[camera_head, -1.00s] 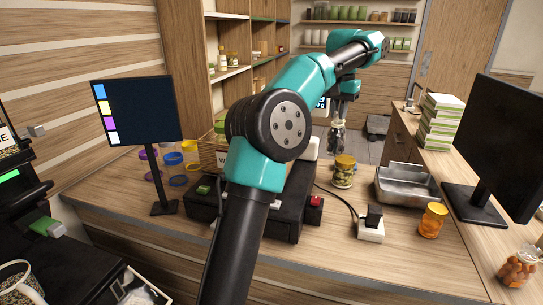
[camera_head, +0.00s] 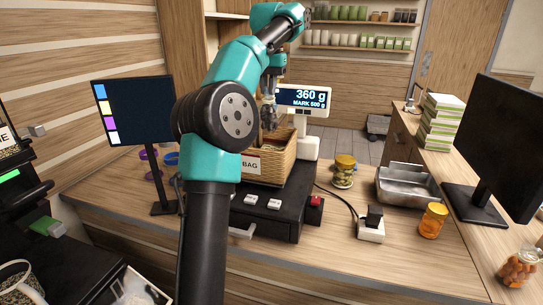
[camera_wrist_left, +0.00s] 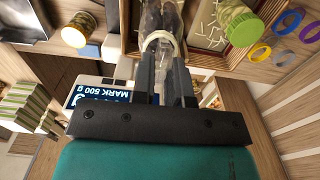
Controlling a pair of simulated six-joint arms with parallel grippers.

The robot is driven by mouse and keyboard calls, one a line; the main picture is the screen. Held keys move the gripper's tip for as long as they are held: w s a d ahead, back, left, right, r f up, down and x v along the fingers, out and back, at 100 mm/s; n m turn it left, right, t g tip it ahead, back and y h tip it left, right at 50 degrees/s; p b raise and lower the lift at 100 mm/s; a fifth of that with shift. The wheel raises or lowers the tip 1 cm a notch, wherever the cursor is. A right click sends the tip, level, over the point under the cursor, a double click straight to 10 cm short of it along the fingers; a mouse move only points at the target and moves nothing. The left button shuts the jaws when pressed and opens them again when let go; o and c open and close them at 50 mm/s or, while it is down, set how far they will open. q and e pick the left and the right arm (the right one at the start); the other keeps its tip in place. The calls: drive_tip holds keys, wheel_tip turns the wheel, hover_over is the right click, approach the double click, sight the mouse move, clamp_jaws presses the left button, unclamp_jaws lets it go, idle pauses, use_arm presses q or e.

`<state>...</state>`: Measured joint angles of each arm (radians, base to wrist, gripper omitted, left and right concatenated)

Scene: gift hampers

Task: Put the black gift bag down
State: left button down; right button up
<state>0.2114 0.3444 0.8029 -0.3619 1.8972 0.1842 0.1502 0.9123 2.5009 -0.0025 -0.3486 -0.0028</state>
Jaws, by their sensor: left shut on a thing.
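My left gripper (camera_head: 269,92) is shut on the dark, see-through black gift bag (camera_head: 268,117). In the left wrist view my fingers (camera_wrist_left: 164,48) close on the neck of the bag (camera_wrist_left: 165,16), by a pale tie. The bag hangs at the opening of the wicker basket (camera_head: 282,168), whose front label reads BAG. I cannot tell whether the bag touches the bottom. In the left wrist view a green-lidded jar (camera_wrist_left: 243,26) lies beside the bag, with pale shreds. My right gripper is not in view.
The basket sits on a black scale (camera_head: 262,215); its display (camera_head: 304,98) reads 360 g, MARK 500 g. A gold-lidded jar (camera_head: 344,172), a metal tray (camera_head: 408,186) and an orange jar (camera_head: 433,219) stand to the right. A dark monitor (camera_head: 131,110) stands at left.

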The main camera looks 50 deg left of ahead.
sight(268, 100)
use_arm(q)
drive_tip(key=shift+f, duration=0.1)
drive_tip(key=shift+f, duration=2.8)
drive_tip(key=shift+f, duration=2.25)
drive_tip(key=c, duration=1.1)
unclamp_jaws()
drive_tip(key=shift+r, duration=6.15)
